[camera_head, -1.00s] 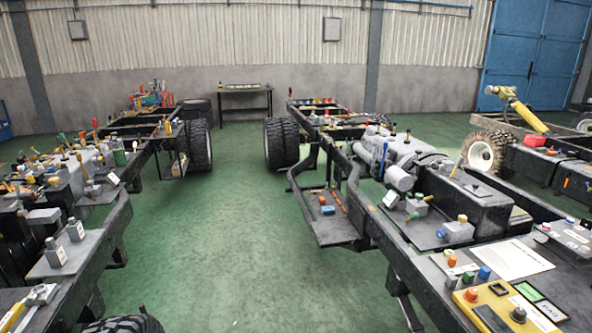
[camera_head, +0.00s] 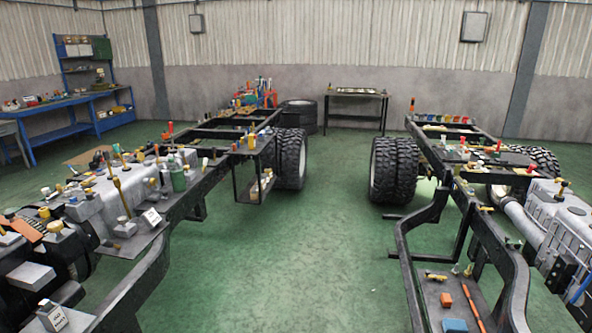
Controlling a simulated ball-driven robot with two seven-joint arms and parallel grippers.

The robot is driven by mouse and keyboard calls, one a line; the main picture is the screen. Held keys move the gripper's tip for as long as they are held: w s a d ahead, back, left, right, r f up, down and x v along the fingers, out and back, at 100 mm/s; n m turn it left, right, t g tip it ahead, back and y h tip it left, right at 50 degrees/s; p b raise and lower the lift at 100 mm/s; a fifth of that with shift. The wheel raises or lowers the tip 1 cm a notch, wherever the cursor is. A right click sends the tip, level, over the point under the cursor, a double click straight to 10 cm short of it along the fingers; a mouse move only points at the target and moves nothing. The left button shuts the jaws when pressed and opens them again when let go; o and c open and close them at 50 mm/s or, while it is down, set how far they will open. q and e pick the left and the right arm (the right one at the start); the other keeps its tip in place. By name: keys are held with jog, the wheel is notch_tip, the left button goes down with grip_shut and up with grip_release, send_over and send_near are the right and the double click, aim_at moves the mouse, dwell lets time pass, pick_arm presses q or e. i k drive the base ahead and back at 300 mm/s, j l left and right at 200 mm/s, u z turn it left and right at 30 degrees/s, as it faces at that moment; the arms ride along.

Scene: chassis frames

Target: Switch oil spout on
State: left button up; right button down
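Neither of my grippers is in view. I cannot tell which part is the oil spout. The left chassis frame (camera_head: 205,185) carries a grey engine block (camera_head: 118,190) with several small levers, caps and knobs in yellow, red and green. A tall thin brass-coloured rod (camera_head: 119,190) stands upright on that block. The right chassis frame (camera_head: 404,255) carries another grey engine block (camera_head: 565,225) at the right edge, partly cut off, with small coloured fittings. The state of any spout or lever is too small to tell.
A green floor aisle (camera_head: 290,265) runs clear between the two frames. Large black tyres (camera_head: 291,158) and (camera_head: 395,170) flank it. A dark table (camera_head: 355,97) stands at the back wall. A blue workbench (camera_head: 70,115) with shelves stands at the far left.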

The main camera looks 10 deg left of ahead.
aim_at(173, 163)
jog(key=i+j+u, duration=0.1)
jog(key=i+u, duration=0.2)
jog(key=i, duration=0.25)
jog(key=i+u, duration=0.3)
jog(key=i, duration=0.3)
jog(key=i+l+u, duration=0.25)
jog(key=i, duration=0.3)
jog(key=i+l+u, duration=0.3)
jog(key=i, duration=0.25)
jog(key=i+j+u, duration=0.2)
jog(key=i+u, duration=0.15)
jog(key=i, duration=0.15)
jog(key=i+u, duration=0.35)
jog(key=i, duration=0.15)
jog(key=i+l+u, duration=0.1)
jog(key=i+u, duration=0.2)
jog(key=i, duration=0.2)
